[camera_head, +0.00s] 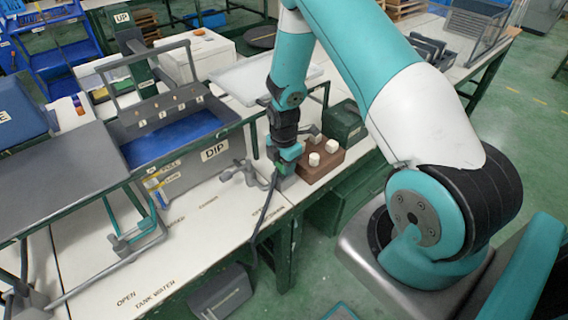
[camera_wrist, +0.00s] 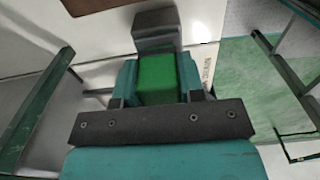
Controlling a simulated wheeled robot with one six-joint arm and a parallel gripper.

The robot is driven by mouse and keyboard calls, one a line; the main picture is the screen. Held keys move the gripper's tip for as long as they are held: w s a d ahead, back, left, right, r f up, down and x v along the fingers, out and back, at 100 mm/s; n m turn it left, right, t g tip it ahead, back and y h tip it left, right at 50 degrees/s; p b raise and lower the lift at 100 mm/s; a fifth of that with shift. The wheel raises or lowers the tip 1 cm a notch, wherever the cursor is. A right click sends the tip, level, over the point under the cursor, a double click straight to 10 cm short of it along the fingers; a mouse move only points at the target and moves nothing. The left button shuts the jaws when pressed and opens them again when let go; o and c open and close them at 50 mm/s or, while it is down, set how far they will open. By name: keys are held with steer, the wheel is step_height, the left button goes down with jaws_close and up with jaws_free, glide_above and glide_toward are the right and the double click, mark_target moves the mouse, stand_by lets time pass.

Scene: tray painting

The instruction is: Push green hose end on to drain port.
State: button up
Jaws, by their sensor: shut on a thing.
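My gripper (camera_head: 286,156) is shut on the green hose end, over the right end of the white bench beside the tank. In the wrist view the green hose end (camera_wrist: 157,78) sits between the teal fingers, with a grey block (camera_wrist: 156,30) just beyond it. The dark hose (camera_head: 256,232) hangs from near the gripper over the bench's front edge. The grey drain port (camera_head: 240,170) with its valve sticks out low from the tank marked DIP (camera_head: 190,172), to the left of my gripper and apart from it.
A brown block with white knobs (camera_head: 322,168) stands close to the right of my gripper, with a dark green box (camera_head: 345,121) behind it. A grey frame (camera_head: 254,133) rises to the left. The bench front (camera_head: 200,222) is mostly clear. A grey bin (camera_head: 220,292) stands below.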

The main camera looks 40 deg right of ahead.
steer(key=o, duration=1.4)
steer(key=shift+o, duration=0.2)
steer(key=shift+r+p, duration=2.2)
steer(key=shift+r, duration=0.8)
step_height(320, 180, up, 17)
steer(key=b, duration=0.2)
steer(key=shift+r+b, duration=0.15)
steer(key=shift+b, duration=0.25)
steer(key=shift+a, duration=0.1)
